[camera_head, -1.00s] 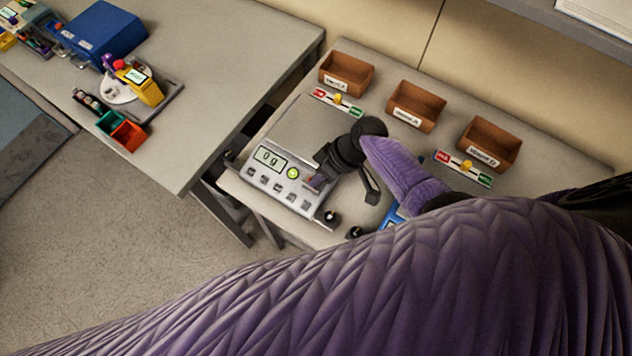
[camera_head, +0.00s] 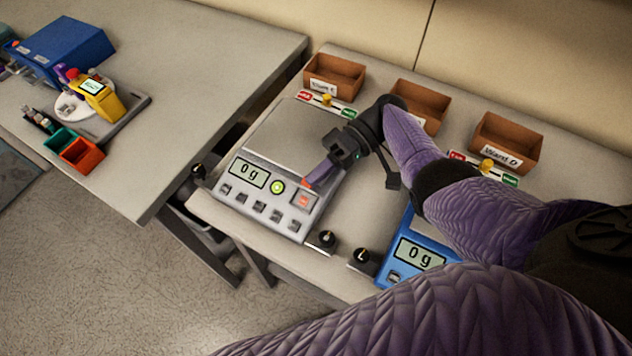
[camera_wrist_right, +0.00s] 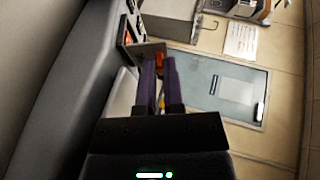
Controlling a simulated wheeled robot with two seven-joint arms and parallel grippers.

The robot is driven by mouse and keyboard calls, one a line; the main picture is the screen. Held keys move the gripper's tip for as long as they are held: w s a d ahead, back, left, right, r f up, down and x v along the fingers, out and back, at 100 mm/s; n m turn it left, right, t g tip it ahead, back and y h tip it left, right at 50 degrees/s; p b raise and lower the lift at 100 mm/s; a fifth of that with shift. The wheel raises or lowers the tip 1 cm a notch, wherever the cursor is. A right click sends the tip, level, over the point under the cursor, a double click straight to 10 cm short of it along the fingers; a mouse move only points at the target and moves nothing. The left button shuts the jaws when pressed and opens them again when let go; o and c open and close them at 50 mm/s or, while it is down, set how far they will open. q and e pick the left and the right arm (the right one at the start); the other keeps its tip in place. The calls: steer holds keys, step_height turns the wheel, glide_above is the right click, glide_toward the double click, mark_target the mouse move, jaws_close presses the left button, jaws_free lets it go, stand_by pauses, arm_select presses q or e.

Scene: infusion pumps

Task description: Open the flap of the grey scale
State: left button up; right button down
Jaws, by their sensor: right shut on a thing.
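The grey scale (camera_head: 290,140) stands on the right-hand table, with a bare metal pan and a display reading 0 g. A red square patch (camera_head: 303,198) shows at the right of its front panel, at the flap; the flap's edges are hard to make out. My right gripper (camera_head: 309,184) reaches down over the scale's right side, its purple fingers shut on the flap by this patch. In the right wrist view the fingers (camera_wrist_right: 160,78) are close together, with orange-red (camera_wrist_right: 158,60) just beyond their tips. My left gripper is not in view.
A blue scale (camera_head: 416,254) reading 0 g stands to the right, partly behind my arm. Black knobs (camera_head: 323,240) sit near the table's front edge. Brown bins (camera_head: 335,76) and red-green sliders (camera_head: 327,102) line the back. Another table with a yellow device (camera_head: 101,98) is at left.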

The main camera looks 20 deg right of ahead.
mark_target(339, 173)
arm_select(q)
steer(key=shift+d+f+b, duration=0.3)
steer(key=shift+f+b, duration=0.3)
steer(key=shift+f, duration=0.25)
arm_select(e)
steer(key=shift+d+f+y, duration=0.1)
steer(key=shift+f+y, duration=0.1)
steer(key=shift+y, duration=0.1)
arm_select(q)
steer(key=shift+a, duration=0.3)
arm_select(e)
steer(key=c, duration=0.7)
jaws_free()
steer(key=shift+c, duration=0.2)
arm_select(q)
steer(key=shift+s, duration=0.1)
arm_select(e)
steer(key=b+v, duration=0.2)
steer(key=v, duration=0.2)
steer(key=shift+w+d, duration=0.2)
steer(key=shift+d, duration=0.2)
arm_select(q)
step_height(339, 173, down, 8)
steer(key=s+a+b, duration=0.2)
steer(key=b, duration=0.4)
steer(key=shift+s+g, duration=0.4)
arm_select(e)
steer(key=shift+g, duration=0.3)
steer(key=shift+v, duration=2.6)
